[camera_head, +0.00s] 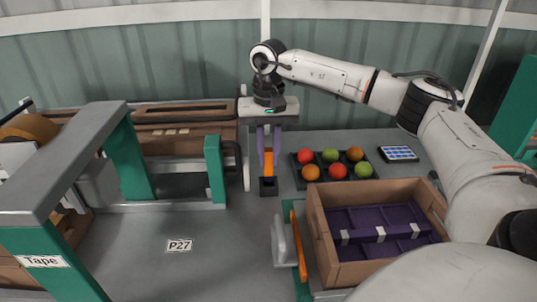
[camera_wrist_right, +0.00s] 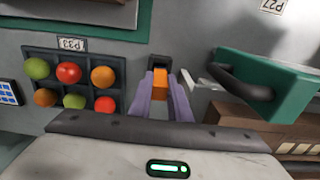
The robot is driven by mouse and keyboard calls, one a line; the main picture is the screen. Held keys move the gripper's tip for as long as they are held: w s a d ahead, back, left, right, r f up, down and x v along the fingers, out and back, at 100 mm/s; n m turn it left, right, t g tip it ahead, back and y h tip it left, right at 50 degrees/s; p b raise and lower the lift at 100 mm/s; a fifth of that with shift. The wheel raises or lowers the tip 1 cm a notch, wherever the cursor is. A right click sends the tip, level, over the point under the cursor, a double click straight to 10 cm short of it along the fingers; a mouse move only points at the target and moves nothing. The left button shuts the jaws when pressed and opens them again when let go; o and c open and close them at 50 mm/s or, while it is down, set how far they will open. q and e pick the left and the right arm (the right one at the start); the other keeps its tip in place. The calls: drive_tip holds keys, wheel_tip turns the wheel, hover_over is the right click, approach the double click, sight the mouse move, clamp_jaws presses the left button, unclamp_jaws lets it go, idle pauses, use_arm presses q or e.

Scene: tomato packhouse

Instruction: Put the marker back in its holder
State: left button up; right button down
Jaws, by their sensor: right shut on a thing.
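The orange marker (camera_head: 268,164) is upright between the purple fingers of my right gripper (camera_head: 268,150), which is shut on it. It also shows in the right wrist view (camera_wrist_right: 160,84), between the two fingertips (camera_wrist_right: 162,100). The small black holder (camera_head: 268,187) stands on the bench directly below the marker; in the right wrist view the holder (camera_wrist_right: 160,62) is just beyond the fingertips. The marker's lower end meets the holder's top in the head view; I cannot tell how far inside it is. My left gripper is not in view.
A dark tray (camera_head: 297,178) of red, green and orange tomatoes stands right of the holder. A cardboard box (camera_head: 317,222) with purple dividers is in front, beside an orange-handled tool (camera_head: 298,245). A green-legged grey frame (camera_head: 125,155) is at left. The bench around the P27 label (camera_head: 179,245) is clear.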

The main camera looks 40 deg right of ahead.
drive_tip(key=shift+f+b, duration=0.3)
drive_tip(key=shift+f, duration=0.5)
drive_tip(key=shift+f+b, duration=0.4)
drive_tip(key=shift+f, duration=0.5)
drive_tip(key=c, duration=1.6)
unclamp_jaws()
drive_tip(key=c, duration=0.3)
